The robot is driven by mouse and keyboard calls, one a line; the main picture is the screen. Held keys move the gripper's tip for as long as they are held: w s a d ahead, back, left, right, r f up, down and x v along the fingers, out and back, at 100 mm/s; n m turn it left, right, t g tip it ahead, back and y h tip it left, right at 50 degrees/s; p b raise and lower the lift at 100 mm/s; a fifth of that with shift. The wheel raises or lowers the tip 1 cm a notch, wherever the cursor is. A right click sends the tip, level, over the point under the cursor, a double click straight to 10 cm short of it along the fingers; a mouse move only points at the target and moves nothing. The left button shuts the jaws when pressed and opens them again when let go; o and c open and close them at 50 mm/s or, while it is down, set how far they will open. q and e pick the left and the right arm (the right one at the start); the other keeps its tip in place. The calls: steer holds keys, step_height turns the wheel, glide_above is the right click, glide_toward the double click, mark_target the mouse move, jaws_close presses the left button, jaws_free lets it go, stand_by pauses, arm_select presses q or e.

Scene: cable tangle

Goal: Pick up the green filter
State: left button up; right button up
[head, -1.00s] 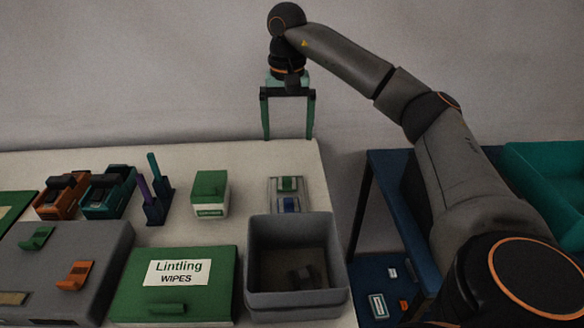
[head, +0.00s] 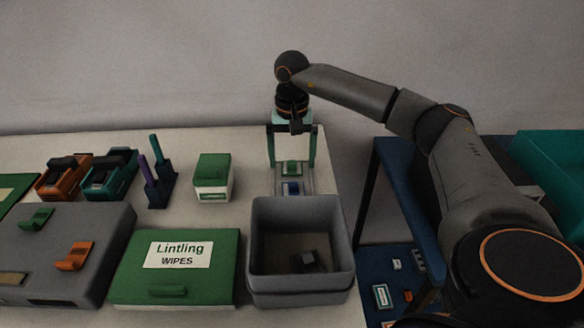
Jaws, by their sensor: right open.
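The green filter (head: 291,168) looks like a small green block. It sits in a small grey holder (head: 307,187) behind the grey bin, with a blue block (head: 291,188) in front of it. My right gripper (head: 291,164) is open and empty, pointing down over the holder. In the picture its two green fingers stand to the left and right of the green block. I cannot tell whether either finger touches it. My left gripper is not in view.
A grey open bin (head: 301,207) with a dark object inside stands just in front of the holder. A green-lidded box (head: 213,177), a purple and blue stand (head: 158,183) and a Lintling wipes box (head: 174,268) are to the left. The table's right edge is close.

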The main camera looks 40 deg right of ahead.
steer(key=shift+f, duration=0.15)
steer(key=c, duration=1.4)
